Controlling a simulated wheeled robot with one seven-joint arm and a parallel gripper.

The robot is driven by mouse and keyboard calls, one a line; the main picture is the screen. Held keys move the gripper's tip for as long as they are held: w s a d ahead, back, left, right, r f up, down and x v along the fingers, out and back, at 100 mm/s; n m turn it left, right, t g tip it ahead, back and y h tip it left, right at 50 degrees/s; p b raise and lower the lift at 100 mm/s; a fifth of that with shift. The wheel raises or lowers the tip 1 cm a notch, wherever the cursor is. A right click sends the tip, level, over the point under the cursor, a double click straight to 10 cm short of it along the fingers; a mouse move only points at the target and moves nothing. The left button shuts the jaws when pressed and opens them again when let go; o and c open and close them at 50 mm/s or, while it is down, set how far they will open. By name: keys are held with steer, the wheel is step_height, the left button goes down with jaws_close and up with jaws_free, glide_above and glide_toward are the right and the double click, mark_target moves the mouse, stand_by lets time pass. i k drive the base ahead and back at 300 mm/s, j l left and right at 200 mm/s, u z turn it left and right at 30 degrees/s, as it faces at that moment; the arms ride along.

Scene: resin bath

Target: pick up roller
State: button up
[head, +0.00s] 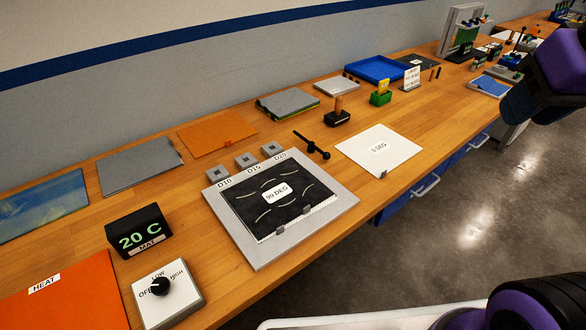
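What looks like the roller (337,117), a dark block-like body with an upright wooden handle, stands on the wooden bench in the head view, right of the middle and towards the back. It stands free, with nothing holding it. A black T-shaped tool (312,146) lies in front of it, to its left. Purple and dark parts of my arm show at the upper right and lower right edges, well apart from the roller. My gripper's fingers are not visible.
Near the roller are a small green holder with a yellow piece (380,94), a white "0 DEG" sheet (395,142) and a stack of grey and green plates (288,102). A grey-framed "90 DEG" plate (232,232) lies nearer. A blue tray (375,67) stands further back.

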mark_target(337, 117)
steer(key=i+l+u, duration=0.45)
steer(key=l, duration=0.25)
steer(key=l+u, duration=0.25)
steer(key=i+l+u, duration=0.2)
steer(key=l, duration=0.35)
steer(key=l+u, duration=0.25)
steer(key=l, duration=0.15)
steer(key=k, duration=0.05)
